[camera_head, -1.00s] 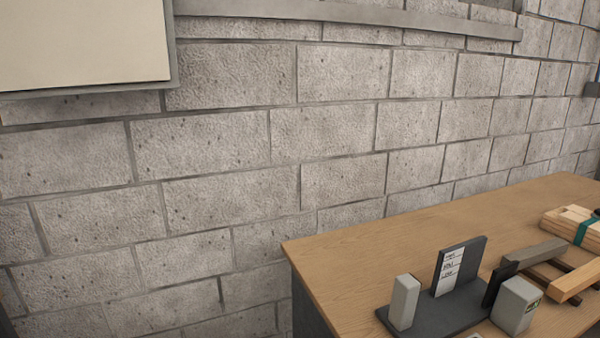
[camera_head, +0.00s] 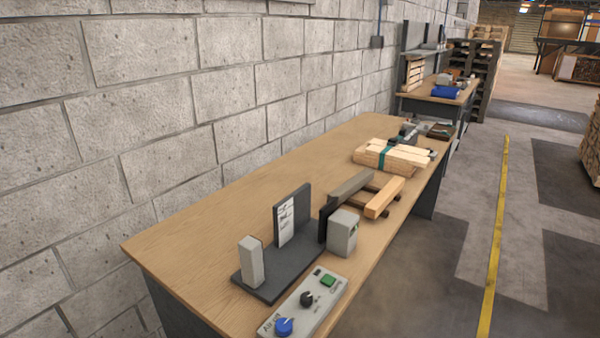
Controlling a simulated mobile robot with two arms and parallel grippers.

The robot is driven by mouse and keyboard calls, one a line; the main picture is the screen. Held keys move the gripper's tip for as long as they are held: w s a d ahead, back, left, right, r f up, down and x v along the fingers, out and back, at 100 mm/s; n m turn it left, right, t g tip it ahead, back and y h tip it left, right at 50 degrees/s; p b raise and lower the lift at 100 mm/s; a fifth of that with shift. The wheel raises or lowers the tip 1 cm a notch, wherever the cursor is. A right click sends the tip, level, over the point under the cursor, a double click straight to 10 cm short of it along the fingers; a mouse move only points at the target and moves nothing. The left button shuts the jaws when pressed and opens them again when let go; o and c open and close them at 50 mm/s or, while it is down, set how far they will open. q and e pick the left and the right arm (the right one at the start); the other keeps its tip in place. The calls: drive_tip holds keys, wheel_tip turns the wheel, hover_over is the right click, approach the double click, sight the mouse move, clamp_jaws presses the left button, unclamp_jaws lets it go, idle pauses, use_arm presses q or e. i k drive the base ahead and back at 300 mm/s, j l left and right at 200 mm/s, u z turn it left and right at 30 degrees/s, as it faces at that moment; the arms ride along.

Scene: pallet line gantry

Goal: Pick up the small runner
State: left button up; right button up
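Wooden pieces that could be the small runner lie on the long workbench (camera_head: 215,215). A short light wood block (camera_head: 384,198) lies across dark crosspieces near the bench's right edge. A grey bar (camera_head: 350,184) lies beside it, to its left. Farther along, a bundle of pale wood strips (camera_head: 408,160) is held by a green band. I cannot tell for certain which of these is the small runner. Neither of my grippers is in view.
A dark stand (camera_head: 283,262) with a label and upright grey block, a grey box (camera_head: 342,232) and a control panel (camera_head: 312,306) with a blue knob occupy the near bench end. A block wall runs along the left. Open floor with a yellow line (camera_head: 493,250) lies right.

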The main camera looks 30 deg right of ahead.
sight(373, 208)
drive_tip(key=z, duration=1.6)
drive_tip(key=u, duration=0.25)
drive_tip(key=i+l+u, duration=0.15)
drive_tip(key=u, duration=0.2)
drive_tip(key=i+l+u, duration=0.2)
drive_tip(key=u, duration=0.15)
drive_tip(key=i+l+u, duration=0.15)
drive_tip(key=u, duration=0.2)
drive_tip(key=l, duration=0.1)
